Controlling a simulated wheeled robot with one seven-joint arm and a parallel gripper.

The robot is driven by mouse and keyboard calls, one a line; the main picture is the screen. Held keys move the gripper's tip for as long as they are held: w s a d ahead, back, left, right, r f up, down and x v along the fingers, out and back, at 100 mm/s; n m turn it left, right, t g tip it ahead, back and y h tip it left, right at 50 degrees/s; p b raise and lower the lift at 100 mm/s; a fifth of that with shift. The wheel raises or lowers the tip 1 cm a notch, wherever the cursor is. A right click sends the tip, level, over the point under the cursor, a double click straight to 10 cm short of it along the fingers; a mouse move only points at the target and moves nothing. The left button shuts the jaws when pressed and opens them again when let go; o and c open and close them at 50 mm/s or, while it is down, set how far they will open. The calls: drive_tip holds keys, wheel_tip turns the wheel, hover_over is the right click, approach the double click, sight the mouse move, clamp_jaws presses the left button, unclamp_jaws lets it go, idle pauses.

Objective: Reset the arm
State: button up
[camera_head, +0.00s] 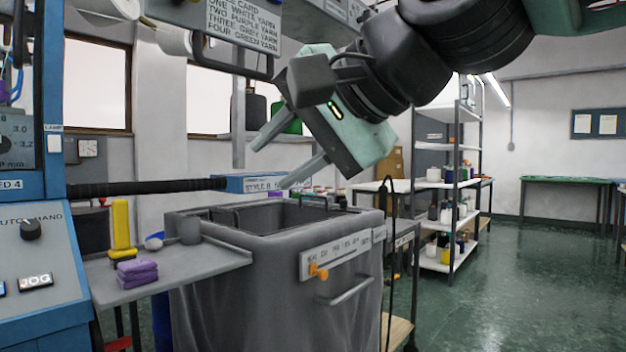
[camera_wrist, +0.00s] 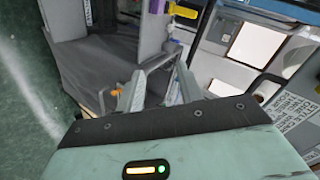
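My gripper (camera_head: 269,167) is raised in the upper middle of the head view, above the grey bin. Its two fingers point down and to the left and stand apart, with nothing between them. In the wrist view my gripper (camera_wrist: 158,76) also shows two separated, empty fingers. My arm comes in from the top right of the head view, bent and clear of the surfaces below.
A grey fabric bin (camera_head: 270,270) stands below my gripper. A blue control panel (camera_head: 40,270) is at far left. The green floor (camera_head: 520,280) on the right is clear.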

drive_tip(key=s+d+f+n+g+h, duration=0.2)
drive_tip(key=f, duration=0.6)
drive_tip(key=s+d+f+n+g+h, duration=0.1)
drive_tip(key=s+d+f+n, duration=0.15)
drive_tip(key=f, duration=0.55)
drive_tip(key=s+d+f+n+g+h, duration=0.1)
drive_tip(key=d+f+g+h, duration=0.15)
drive_tip(key=f, duration=0.45)
drive_tip(key=s+d+f+n+g+h, duration=0.3)
drive_tip(key=s+d+f+n, duration=0.3)
drive_tip(key=s+d+f, duration=0.5)
wheel_tip(320, 180, up, 22)
drive_tip(key=w+p, duration=0.1)
drive_tip(key=p, duration=2.2)
drive_tip(key=shift+w+a+r+m+p, duration=0.15)
drive_tip(key=shift+w+a+m+p, duration=0.15)
drive_tip(key=shift+a+m+p, duration=0.1)
drive_tip(key=shift+t, duration=0.25)
